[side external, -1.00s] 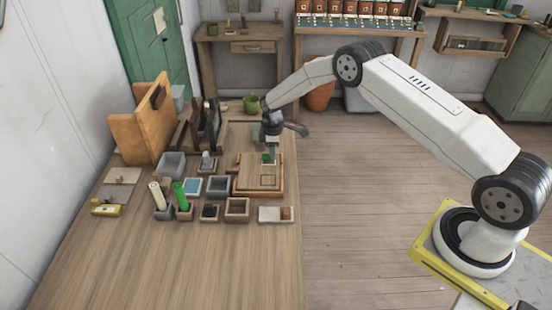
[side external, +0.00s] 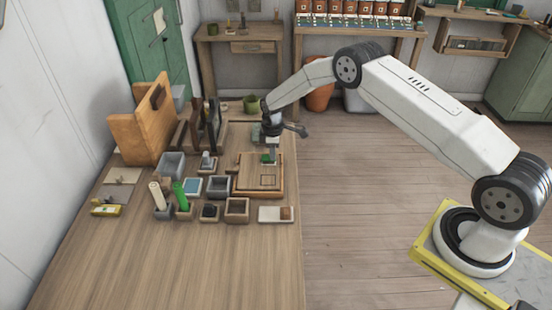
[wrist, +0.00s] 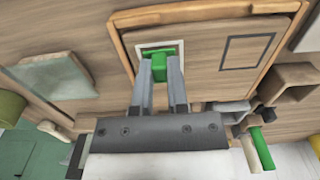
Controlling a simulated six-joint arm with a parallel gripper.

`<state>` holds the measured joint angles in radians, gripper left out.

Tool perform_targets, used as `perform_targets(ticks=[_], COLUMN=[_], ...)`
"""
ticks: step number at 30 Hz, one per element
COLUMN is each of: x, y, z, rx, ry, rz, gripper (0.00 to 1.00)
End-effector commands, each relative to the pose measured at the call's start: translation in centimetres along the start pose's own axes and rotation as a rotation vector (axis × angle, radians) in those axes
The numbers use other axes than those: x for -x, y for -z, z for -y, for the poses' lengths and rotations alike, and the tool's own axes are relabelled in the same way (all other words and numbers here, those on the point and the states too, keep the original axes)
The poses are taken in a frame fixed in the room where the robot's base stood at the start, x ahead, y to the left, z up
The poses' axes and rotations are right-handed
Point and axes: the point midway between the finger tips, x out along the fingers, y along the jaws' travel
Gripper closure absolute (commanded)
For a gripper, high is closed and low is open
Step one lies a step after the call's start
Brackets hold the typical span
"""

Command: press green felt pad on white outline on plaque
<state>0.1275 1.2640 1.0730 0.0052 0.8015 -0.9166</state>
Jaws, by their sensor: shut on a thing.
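The wooden plaque (side external: 245,174) lies on the bench, in a raised wooden border. It bears a white outline (wrist: 182,46) and a dark square outline (wrist: 248,50). The green felt pad (wrist: 160,66) has a green block-like part between my fingertips, and a flat green part shows inside the white outline. My gripper (wrist: 160,70) is shut on the pad, right over the white outline. In the side view the green pad (side external: 268,160) is at the plaque's far part, under my gripper (side external: 271,153). Whether the pad touches the plaque is hard to tell.
Small trays and boxes (side external: 237,209) stand left of and in front of the plaque. A green stick (side external: 181,196) and a pale stick (side external: 158,194) stand upright in holders. Dark upright racks (side external: 208,125) stand behind. The bench front is clear.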

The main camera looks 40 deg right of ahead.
Motion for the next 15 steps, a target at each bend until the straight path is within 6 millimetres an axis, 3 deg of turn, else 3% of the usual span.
perform_targets(ticks=[15], x=[-0.53], y=[-0.01], z=[0.01], rx=[0.0], ry=[0.0], rz=[0.0], gripper=[1.0])
